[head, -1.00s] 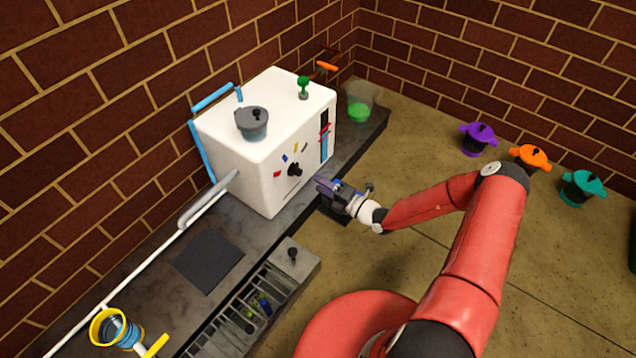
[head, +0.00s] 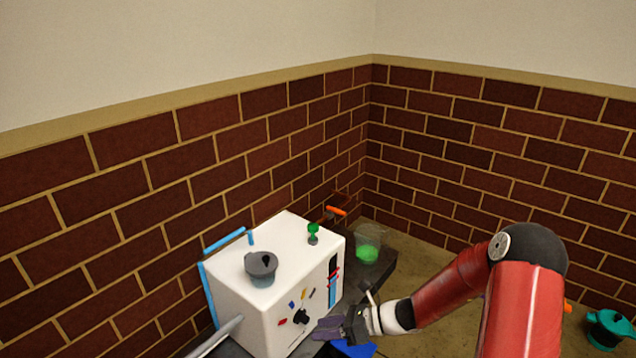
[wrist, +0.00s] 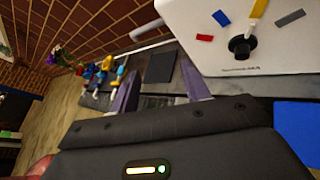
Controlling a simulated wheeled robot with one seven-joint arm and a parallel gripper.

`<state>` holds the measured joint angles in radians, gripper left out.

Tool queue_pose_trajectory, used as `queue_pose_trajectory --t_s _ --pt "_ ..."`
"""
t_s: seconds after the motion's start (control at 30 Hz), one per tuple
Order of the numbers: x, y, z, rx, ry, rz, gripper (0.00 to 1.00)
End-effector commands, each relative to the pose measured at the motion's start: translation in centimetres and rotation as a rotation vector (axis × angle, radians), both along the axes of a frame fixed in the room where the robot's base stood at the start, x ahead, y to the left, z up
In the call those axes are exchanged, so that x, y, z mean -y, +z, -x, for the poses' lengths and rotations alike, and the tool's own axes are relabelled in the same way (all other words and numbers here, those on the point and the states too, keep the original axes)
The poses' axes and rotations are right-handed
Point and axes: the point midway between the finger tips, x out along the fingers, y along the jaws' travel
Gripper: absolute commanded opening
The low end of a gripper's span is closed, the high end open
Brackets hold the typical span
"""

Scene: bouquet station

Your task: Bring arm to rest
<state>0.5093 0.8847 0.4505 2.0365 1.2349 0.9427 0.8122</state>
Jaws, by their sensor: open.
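My gripper (head: 328,328) is at the end of my red arm, close in front of the lower right part of the white box (head: 258,313). In the wrist view my gripper's two purple fingers (wrist: 162,92) are spread apart with nothing between them. The white box also fills the upper right of the wrist view (wrist: 215,50), with its black knob and coloured marks beyond the fingers. I cannot tell whether a fingertip touches the box.
A grey pot (head: 261,266) and a small green-topped item (head: 313,235) stand on the box. A clear container with green contents (head: 368,250) is behind it on the dark counter. A teal pot (head: 608,328) is at far right. A blue patch (head: 352,349) lies below my gripper.

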Motion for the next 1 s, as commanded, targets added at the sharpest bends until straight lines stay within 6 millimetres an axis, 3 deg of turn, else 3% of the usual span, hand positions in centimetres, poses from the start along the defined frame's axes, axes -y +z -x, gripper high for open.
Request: queue_pose_trajectory --t_s 0.1,0.6,0.8,1.0 --pt "0.4 3.8 2.3 0.204 0.186 0.164 0.47" --pt "5.4 17.3 12.4 0.943 0.944 0.761 0.47" --pt "8.3 22.4 16.7 1.186 1.226 0.987 0.47" --pt "11.2 26.2 20.7 1.372 1.472 1.193 0.47"
